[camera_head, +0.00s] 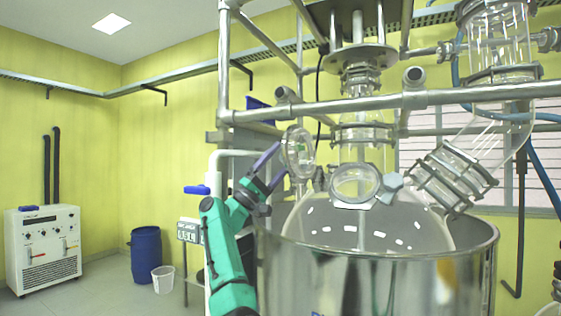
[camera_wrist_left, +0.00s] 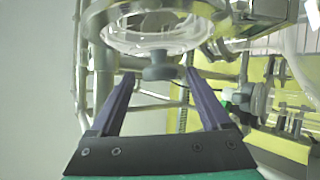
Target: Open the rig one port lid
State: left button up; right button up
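A round glass lid (camera_head: 298,152) with a clear rim stands steeply tilted at the upper left of the glass reactor vessel (camera_head: 335,222). In the left wrist view the glass disc (camera_wrist_left: 155,38) has a dark knob (camera_wrist_left: 160,66) facing me. My left gripper (camera_head: 273,164) is at the left side of the lid. Its two purple fingers (camera_wrist_left: 158,78) are spread, one each side of the knob, with gaps visible. A round port (camera_head: 355,183) with a glass window shows on the vessel's front. I cannot tell whether the lid is seated on a port. My right gripper is out of view.
A steel jacket (camera_head: 380,275) surrounds the vessel. Metal frame bars (camera_head: 320,108) cross above it, and a clamped glass elbow (camera_head: 450,178) is at right. A white unit (camera_head: 42,248) and a blue drum (camera_head: 146,254) stand at far left. The floor there is mostly clear.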

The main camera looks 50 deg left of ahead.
pick_arm(q)
jog(key=shift+a+f, duration=0.1)
jog(key=b+v, duration=0.8)
jog(key=v, duration=0.6)
jog(key=shift+s+f+b, duration=0.2)
jog(key=shift+b, duration=0.2)
